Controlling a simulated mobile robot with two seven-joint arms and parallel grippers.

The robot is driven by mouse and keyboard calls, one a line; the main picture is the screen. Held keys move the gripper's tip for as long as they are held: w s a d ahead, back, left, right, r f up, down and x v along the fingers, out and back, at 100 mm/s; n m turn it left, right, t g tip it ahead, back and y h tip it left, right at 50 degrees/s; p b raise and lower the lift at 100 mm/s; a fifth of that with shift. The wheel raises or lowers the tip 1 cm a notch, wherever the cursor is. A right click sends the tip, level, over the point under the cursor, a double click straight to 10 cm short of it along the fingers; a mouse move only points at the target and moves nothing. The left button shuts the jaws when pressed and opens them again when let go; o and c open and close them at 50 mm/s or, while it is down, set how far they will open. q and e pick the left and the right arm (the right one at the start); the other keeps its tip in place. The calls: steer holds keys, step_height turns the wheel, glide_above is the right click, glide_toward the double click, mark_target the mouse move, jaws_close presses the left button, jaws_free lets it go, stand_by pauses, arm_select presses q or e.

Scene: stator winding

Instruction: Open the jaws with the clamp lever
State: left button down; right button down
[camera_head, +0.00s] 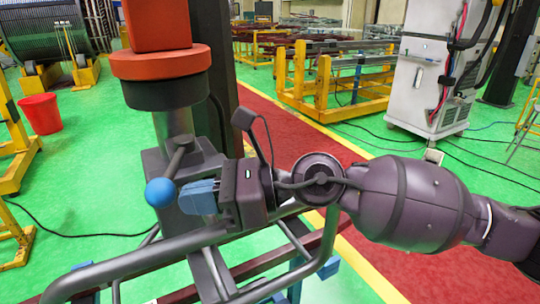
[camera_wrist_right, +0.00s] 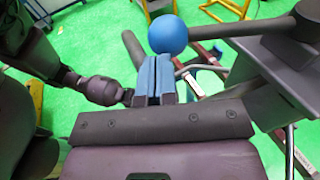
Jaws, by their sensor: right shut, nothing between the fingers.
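The clamp lever (camera_head: 178,158) is a dark bar on the grey stand, ending in a blue ball knob (camera_head: 160,192). In the right wrist view the lever (camera_wrist_right: 250,26) comes in from the upper right, and its knob (camera_wrist_right: 168,34) lies just beyond the fingertips. My right gripper (camera_head: 190,197) has blue fingers pressed together with nothing between them, just right of the knob. The right wrist view shows these fingers (camera_wrist_right: 155,62) pointing at the knob; whether they touch it I cannot tell. I cannot make out the clamp's jaws.
An orange and black round part (camera_head: 160,62) stands on a grey post above the lever. Grey tube rails (camera_head: 130,266) run below my right gripper. A red bucket (camera_head: 40,113) is at the left, and a white cabinet (camera_head: 425,85) stands at the back right.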

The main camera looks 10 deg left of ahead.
steer(key=shift+s+a, duration=0.2)
steer(key=shift+a, duration=0.1)
stand_by(0.4)
steer(key=shift+f, duration=0.1)
